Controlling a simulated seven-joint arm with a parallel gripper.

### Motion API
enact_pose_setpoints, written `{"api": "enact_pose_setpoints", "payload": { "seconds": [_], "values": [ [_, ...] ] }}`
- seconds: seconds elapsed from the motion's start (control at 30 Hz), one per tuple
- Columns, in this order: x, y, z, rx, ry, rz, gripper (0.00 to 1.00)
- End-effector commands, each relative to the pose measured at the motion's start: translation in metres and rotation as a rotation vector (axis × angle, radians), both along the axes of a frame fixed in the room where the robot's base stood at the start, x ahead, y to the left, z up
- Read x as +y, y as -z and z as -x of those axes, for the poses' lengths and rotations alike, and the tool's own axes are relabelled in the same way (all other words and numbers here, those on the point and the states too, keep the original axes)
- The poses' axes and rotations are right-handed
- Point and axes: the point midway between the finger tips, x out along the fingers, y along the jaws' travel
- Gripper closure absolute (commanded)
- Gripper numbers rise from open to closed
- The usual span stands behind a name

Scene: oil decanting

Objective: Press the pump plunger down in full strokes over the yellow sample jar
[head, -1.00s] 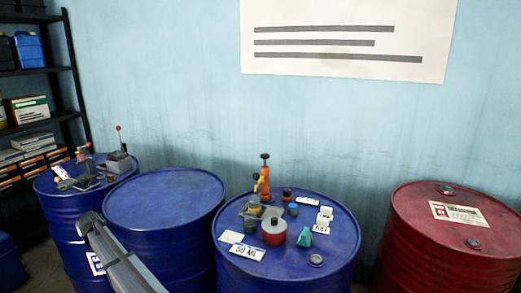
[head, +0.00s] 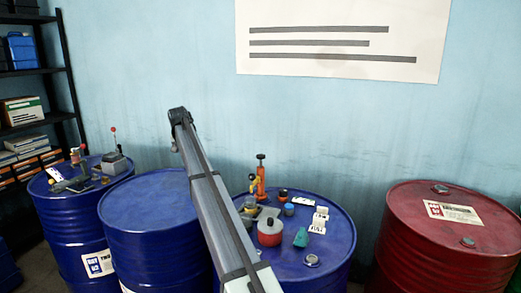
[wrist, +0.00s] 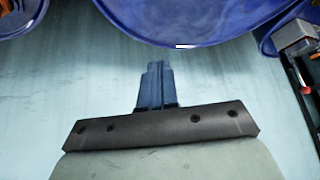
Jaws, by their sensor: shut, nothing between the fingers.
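The orange hand pump (head: 261,180) stands upright at the back of the right blue drum in the head view. Its black plunger handle (head: 261,157) is up at the top of the rod. A small yellowish jar (head: 251,204) appears below the pump's yellow spout, partly blurred. My gripper (wrist: 155,68) shows in the wrist view with its blue fingers together and nothing between them. It is apart from the pump, which is not in the wrist view. In the head view my arm rises left of the pump, and I cannot make out the fingers.
The middle blue drum (head: 150,198) has a bare top. A red drum (head: 400,225) stands right, a shelf (head: 62,65) left.

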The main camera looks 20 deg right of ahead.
Motion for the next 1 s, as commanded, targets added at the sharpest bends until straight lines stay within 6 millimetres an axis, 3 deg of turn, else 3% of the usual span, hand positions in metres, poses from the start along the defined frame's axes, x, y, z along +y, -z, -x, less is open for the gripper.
{"api": "enact_pose_setpoints", "payload": {
  "seconds": [0.03, 0.3, 0.5, 0.7, 1.0],
  "values": [
    [-0.029, -0.013, 0.007, 0.019, 0.038, -0.007, 1.0],
    [-0.154, -0.072, 0.06, 0.139, 0.23, -0.06, 1.0],
    [-0.223, -0.109, 0.104, 0.213, 0.347, -0.098, 1.0],
    [-0.26, -0.131, 0.133, 0.256, 0.417, -0.122, 1.0],
    [-0.271, -0.137, 0.142, 0.272, 0.437, -0.13, 1.0]
  ]
}}
